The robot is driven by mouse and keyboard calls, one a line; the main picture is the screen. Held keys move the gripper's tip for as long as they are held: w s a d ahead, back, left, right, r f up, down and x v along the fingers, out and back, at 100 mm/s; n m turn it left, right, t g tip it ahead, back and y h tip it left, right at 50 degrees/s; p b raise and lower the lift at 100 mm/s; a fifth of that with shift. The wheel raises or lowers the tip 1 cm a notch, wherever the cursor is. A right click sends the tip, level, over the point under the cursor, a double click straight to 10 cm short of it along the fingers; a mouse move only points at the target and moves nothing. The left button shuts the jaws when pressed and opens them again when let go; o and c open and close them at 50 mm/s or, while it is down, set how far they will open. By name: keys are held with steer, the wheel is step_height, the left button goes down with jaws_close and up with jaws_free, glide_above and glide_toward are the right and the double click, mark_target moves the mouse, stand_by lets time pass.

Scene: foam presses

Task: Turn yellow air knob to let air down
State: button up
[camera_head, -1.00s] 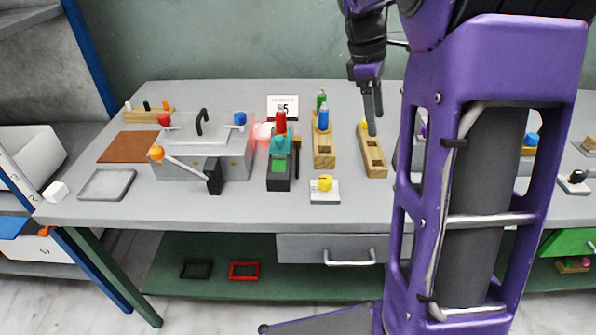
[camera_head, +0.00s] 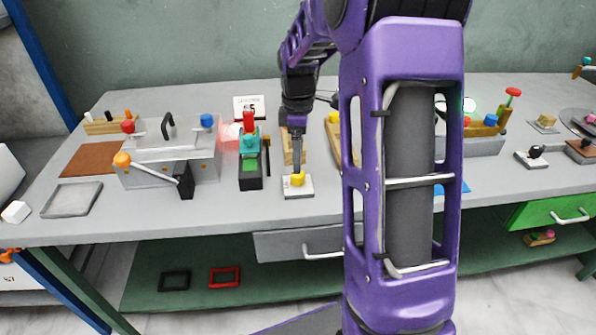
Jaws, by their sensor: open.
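The yellow air knob (camera_head: 298,179) sits on a small white base plate (camera_head: 299,193) near the front edge of the grey table. My gripper (camera_head: 297,170) points down directly above the knob, with its fingertips at or just over the knob's top. It is open, though only one finger outline shows clearly from this side. I cannot tell whether the fingers touch the knob or straddle it.
A grey press box (camera_head: 170,150) with an orange-tipped lever (camera_head: 150,170) stands to the left. A black and green fixture with a red top (camera_head: 250,160) stands just left of the knob. Wooden blocks (camera_head: 334,135) stand behind. The table front right of the knob is partly hidden by my arm.

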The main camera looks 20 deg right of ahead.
mark_target(298, 177)
step_height(298, 177, down, 5)
stand_by(0.3)
jaws_close()
